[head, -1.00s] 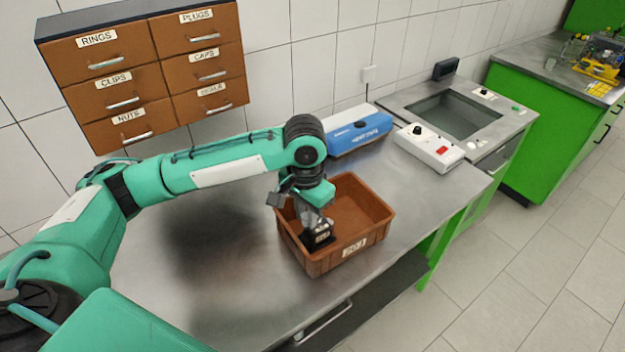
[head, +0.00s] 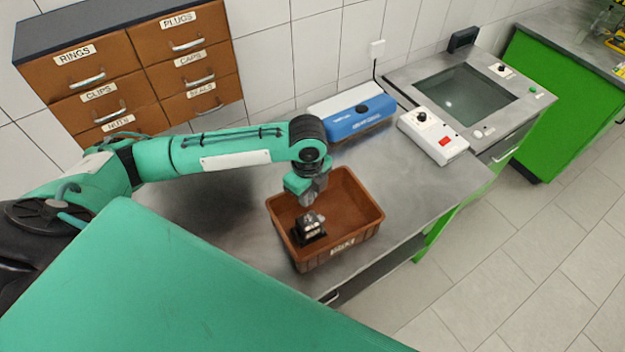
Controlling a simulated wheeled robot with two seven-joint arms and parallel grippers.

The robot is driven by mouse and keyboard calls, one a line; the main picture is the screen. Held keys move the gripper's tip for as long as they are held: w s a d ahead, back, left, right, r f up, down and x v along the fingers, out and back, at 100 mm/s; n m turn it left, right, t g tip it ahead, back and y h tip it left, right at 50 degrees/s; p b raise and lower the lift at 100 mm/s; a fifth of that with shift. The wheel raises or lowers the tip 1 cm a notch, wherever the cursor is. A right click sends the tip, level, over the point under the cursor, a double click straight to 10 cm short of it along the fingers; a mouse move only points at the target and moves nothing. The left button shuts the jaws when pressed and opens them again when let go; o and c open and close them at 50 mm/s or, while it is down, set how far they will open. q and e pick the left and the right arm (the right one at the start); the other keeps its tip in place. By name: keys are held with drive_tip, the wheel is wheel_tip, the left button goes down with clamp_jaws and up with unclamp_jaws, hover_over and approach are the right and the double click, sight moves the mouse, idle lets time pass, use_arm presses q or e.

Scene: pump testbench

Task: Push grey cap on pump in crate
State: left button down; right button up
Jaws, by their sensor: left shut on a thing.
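The black pump (head: 311,235) with a pale label stands in the near left part of the brown crate (head: 345,245). My left gripper (head: 309,203) points down into the crate, right over the pump. It is shut on a small grey piece, which I take to be the grey cap; its outline blends with the grey fingers and the pump's grey top. I cannot tell whether the cap touches the pump. My right gripper is not in view.
The crate stands on a steel bench (head: 405,190). Behind it are a blue-and-white device (head: 358,118) and a white control box (head: 433,137). Brown labelled drawers (head: 130,75) hang on the wall at left. The crate's right half is empty.

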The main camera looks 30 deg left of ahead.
use_arm(q)
drive_tip(key=shift+f, duration=0.15)
drive_tip(key=shift+f+b, duration=0.65)
drive_tip(key=shift+b, duration=0.3)
wheel_tip(320, 180, down, 3)
drive_tip(key=b, duration=0.3)
drive_tip(key=shift+r, duration=0.1)
drive_tip(key=shift+f+b, duration=0.3)
drive_tip(key=shift+f, duration=0.55)
drive_tip(key=shift+f+p, duration=0.1)
drive_tip(key=shift+p, duration=0.4)
drive_tip(key=shift+p, duration=0.3)
drive_tip(key=shift+p, duration=0.3)
idle(0.6)
